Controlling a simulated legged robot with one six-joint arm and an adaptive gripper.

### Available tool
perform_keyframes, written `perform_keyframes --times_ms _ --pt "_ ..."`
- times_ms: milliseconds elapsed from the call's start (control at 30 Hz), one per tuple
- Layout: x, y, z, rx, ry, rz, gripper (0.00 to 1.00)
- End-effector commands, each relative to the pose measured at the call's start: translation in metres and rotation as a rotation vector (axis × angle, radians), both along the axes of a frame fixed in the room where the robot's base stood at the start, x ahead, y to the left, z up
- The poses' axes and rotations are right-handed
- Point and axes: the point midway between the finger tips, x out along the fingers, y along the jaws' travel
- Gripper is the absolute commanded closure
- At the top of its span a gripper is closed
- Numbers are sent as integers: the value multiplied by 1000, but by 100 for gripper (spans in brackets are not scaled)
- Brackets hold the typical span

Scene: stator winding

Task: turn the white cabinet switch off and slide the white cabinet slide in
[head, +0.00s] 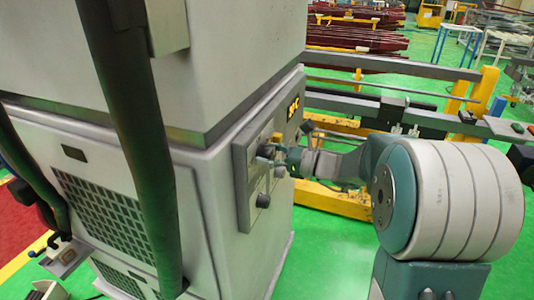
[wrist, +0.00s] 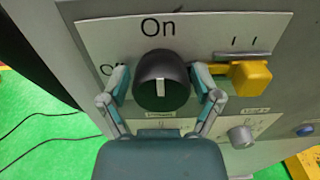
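The white cabinet (head: 215,205) fills the left and middle of the head view, with a grey control panel (head: 240,180) on its right face. In the wrist view the switch is a black round knob (wrist: 162,82). Its white mark points up toward the "On" label (wrist: 157,27); the "Off" label at left is partly hidden by a finger. My gripper (wrist: 161,74) straddles the knob, one finger on each side, open; I cannot tell whether either finger touches it. The slide's yellow handle (wrist: 251,78) sits right of the knob, beside the right finger, below a slot.
In the head view a dark vertical bar (head: 135,130) stands before the cabinet. Yellow-and-grey rails (head: 400,110) run behind my arm. Green floor (head: 330,250) is clear at the front.

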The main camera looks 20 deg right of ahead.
Motion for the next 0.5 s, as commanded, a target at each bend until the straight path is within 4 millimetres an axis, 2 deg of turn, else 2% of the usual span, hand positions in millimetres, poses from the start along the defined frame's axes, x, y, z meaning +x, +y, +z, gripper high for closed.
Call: perform_keyframes --times_ms 33,67,100,500 --pt "0 0 0 0 0 2 67" --pt "0 1 0 0 0 3 78" --pt "0 1 0 0 0 3 83" --pt "0 0 0 -18 -26 1 82"
